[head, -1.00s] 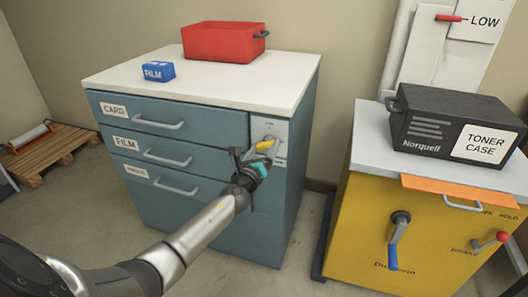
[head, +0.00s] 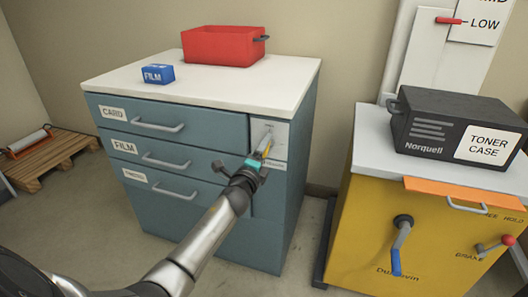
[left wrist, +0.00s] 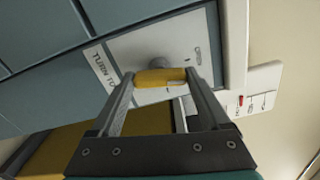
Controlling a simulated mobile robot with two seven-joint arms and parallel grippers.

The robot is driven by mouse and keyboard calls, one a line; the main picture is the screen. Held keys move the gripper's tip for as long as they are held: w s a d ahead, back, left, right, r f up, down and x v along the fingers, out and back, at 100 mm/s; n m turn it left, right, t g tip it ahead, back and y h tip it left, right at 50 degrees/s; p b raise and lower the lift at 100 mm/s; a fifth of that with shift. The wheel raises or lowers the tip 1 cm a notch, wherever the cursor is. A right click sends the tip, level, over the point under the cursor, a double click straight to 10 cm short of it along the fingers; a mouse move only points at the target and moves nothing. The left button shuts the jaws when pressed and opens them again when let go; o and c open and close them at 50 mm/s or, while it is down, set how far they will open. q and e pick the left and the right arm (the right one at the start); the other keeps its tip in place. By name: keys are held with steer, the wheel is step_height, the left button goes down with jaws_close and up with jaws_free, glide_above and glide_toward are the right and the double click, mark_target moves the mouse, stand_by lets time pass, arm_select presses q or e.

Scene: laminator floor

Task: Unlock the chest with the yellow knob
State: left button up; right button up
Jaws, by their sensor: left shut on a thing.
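The blue-grey chest (head: 175,215) has a white top and drawers labelled CARD, FILM and a third label too small to read surely. All its drawers look closed. The yellow knob (head: 265,143) sits on a light lock panel (head: 278,135) at the chest's upper right front. In the left wrist view the knob (left wrist: 160,77) lies between my fingertips, with the panel and its "TURN TO" label (left wrist: 102,66) behind. My left gripper (head: 260,155) is shut on the knob and partly hides it in the head view. My right gripper is not in view.
A red bin (head: 222,48) and a blue FILM box (head: 158,74) stand on the chest. To the right, a yellow cabinet (head: 370,235) with cranks carries a black toner case (head: 455,125). A wooden pallet (head: 50,160) lies on the floor at left.

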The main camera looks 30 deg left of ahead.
arm_select(q)
steer(key=shift+n, duration=1.2)
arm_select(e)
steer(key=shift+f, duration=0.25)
arm_select(q)
steer(key=o, duration=1.2)
